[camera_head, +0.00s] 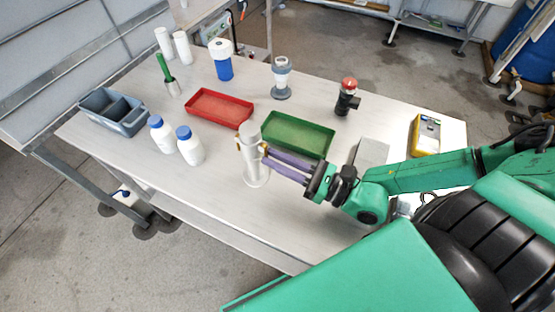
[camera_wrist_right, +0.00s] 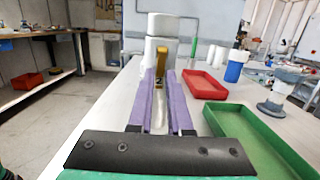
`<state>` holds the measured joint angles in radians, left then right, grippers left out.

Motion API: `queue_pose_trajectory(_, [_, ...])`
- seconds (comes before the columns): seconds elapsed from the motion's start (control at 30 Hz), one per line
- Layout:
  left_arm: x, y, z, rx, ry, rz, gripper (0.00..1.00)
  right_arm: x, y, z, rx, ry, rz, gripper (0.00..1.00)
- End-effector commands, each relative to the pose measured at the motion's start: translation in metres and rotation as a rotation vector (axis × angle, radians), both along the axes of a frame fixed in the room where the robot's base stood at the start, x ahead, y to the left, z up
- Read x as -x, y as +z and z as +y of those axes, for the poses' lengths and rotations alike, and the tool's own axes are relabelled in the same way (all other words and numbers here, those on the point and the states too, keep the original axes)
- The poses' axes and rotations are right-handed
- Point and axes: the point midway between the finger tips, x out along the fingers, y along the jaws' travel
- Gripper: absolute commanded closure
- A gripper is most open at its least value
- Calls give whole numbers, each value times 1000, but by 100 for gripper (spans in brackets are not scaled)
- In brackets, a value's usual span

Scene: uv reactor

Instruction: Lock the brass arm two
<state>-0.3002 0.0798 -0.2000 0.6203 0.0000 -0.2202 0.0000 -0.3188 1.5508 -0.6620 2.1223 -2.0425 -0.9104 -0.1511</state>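The white upright cylinder (camera_head: 250,158) of the reactor stands near the front edge of the table, with a yellow brass arm (camera_head: 264,148) on its side facing my right gripper. In the right wrist view the brass arm (camera_wrist_right: 160,64) stands upright and bears a "2". My right gripper (camera_head: 266,160) reaches in from the right. Its two purple fingers (camera_wrist_right: 160,82) are apart, with the tips on either side of the brass arm; I cannot tell if they touch it. The fingertips partly hide the arm's lower part. My left gripper is not in view.
Behind the cylinder are a red tray (camera_head: 220,107) and a green tray (camera_head: 297,134). Two white bottles (camera_head: 189,146) and a grey caddy (camera_head: 112,110) stand left. A blue-and-white filter (camera_head: 222,62), a grey fitting (camera_head: 281,78) and a red-topped valve (camera_head: 347,96) stand farther back. A yellow meter (camera_head: 426,134) lies right.

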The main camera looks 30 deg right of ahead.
Motion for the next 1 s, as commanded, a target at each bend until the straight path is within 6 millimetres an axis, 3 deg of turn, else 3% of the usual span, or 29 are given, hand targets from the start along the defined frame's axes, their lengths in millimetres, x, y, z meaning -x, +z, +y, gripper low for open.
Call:
queue_pose_trajectory(0.07, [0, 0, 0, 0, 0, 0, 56, 0, 0, 0, 0, 0, 0, 56])
queue_pose_trajectory(0.47, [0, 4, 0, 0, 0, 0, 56, 0, 9, 0, 2, 1, -1, 56])
queue_pose_trajectory(0.67, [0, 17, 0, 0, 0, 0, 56, 1, 51, 0, 5, 5, -1, 56])
queue_pose_trajectory(1.0, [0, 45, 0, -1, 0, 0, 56, 0, 149, 0, 7, 2, -6, 56])
